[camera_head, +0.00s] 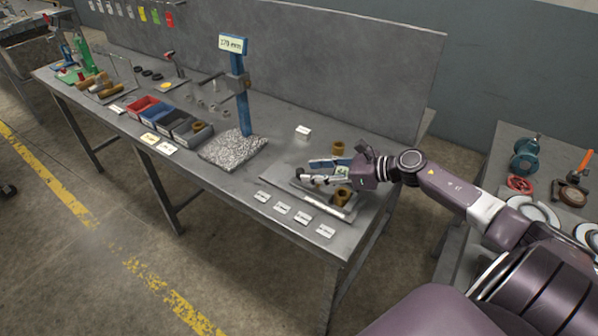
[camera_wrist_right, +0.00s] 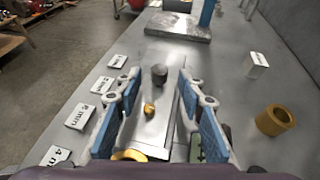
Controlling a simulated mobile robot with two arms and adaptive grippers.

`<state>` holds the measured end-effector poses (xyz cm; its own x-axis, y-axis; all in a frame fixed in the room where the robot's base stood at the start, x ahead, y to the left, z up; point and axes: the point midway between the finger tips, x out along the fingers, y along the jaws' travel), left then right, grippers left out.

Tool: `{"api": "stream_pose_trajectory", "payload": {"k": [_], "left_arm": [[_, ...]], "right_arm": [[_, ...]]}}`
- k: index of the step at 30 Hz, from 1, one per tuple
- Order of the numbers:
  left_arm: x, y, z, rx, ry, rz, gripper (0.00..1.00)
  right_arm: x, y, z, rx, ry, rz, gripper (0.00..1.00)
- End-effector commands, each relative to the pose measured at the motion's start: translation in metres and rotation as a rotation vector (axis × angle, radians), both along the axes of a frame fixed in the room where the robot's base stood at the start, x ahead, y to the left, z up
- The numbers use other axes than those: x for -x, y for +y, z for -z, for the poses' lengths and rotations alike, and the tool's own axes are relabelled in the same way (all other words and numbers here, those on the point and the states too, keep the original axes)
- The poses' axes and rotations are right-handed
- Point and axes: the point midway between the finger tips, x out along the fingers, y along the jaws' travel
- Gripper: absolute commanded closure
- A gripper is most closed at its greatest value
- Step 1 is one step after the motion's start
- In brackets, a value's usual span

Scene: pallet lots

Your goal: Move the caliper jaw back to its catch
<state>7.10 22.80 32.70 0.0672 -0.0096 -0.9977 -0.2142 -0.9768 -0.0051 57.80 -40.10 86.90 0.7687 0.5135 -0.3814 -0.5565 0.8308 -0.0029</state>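A caliper fixture with a flat steel base (camera_head: 321,201) lies near the bench's right end. In the right wrist view, a dark round post (camera_wrist_right: 159,74) and a small brass knob (camera_wrist_right: 149,109) stand on its steel surface. A green panel (camera_head: 342,171) shows beside my right gripper. My right gripper (camera_head: 309,171) is low over the fixture. In the wrist view its blue-padded fingers (camera_wrist_right: 160,105) are spread apart, with the brass knob visible between them and nothing gripped. I cannot clearly tell the sliding jaw or its catch; the fingers hide part of the fixture. My left gripper is out of view.
Brass rings stand behind (camera_head: 338,147) and in front (camera_head: 342,195) of my right gripper. Several white label cards (camera_head: 282,208) line the front edge. A back panel bounds the bench.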

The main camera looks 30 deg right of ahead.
Motion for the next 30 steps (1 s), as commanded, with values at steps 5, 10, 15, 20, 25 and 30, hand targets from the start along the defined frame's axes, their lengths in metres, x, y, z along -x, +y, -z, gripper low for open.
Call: {"api": "stream_pose_trajectory", "payload": {"k": [5,10,15,20,25,30], "left_arm": [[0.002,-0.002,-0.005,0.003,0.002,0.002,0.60],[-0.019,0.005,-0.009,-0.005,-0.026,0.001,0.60],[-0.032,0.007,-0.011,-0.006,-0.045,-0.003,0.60],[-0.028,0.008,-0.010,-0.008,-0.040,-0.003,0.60],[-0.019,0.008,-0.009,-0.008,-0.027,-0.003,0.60],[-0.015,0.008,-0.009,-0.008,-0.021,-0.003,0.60]], "right_arm": [[-0.019,0.013,0.007,-0.004,-0.001,0.001,0.64],[-0.031,0.021,0.014,-0.003,0.000,0.002,0.64],[-0.035,0.024,0.018,-0.003,0.002,0.000,0.64],[-0.035,0.024,0.018,-0.003,0.002,0.000,0.64],[-0.035,0.024,0.018,-0.003,0.002,0.000,0.75],[-0.035,0.024,0.018,-0.003,0.002,0.000,0.94]]}}
